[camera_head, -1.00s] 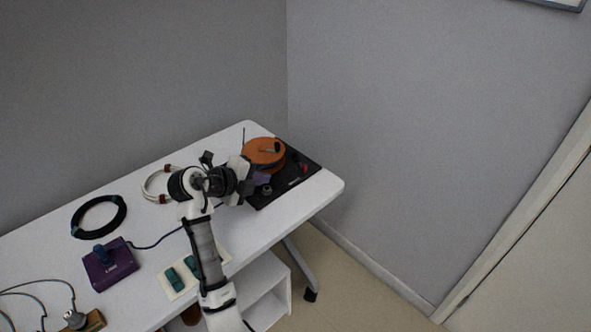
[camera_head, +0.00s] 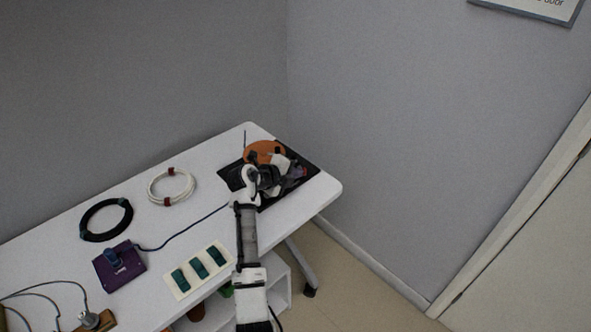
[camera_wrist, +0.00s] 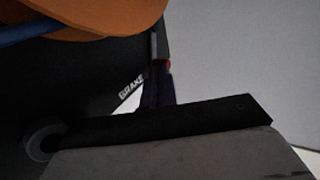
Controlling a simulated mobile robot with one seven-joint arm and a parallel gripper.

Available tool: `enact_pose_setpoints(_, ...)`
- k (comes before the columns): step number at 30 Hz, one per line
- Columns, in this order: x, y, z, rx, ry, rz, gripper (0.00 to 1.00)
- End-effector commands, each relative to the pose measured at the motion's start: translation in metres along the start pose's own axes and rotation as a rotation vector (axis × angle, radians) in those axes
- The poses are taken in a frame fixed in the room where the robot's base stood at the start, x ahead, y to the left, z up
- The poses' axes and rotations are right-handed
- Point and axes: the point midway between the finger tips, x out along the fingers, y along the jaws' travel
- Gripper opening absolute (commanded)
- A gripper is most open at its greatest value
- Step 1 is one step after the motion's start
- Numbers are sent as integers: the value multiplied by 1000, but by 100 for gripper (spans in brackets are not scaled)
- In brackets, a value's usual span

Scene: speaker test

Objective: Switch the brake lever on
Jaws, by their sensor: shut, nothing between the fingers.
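The black board (camera_head: 309,164) at the table's far right end carries an orange drum (camera_head: 262,148). In the wrist view, a white BRAKE label (camera_wrist: 131,88) is printed on the board. Beside it a thin dark upright part with a little red at its foot, seemingly the brake lever (camera_wrist: 159,46), stands at the board's edge. My gripper (camera_head: 297,174) is over the board's right part, close to the red spot. In the wrist view its dark fingertips (camera_wrist: 160,88) are shut and empty, just in front of the lever's foot. Whether they touch is not clear. My arm hides much of the board.
A purple box with a blue stick (camera_head: 119,266), a cream panel of green switches (camera_head: 199,270), a white cable coil (camera_head: 171,187) and a black coil (camera_head: 106,219) lie on the white table (camera_head: 215,165). Walls stand behind and to the right.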

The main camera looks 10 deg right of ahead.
Motion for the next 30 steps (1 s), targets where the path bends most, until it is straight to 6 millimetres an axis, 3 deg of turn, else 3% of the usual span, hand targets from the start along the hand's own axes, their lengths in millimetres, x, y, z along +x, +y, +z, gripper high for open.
enact_pose_setpoints(30,6,-2,-6,-48,-84,0,0)
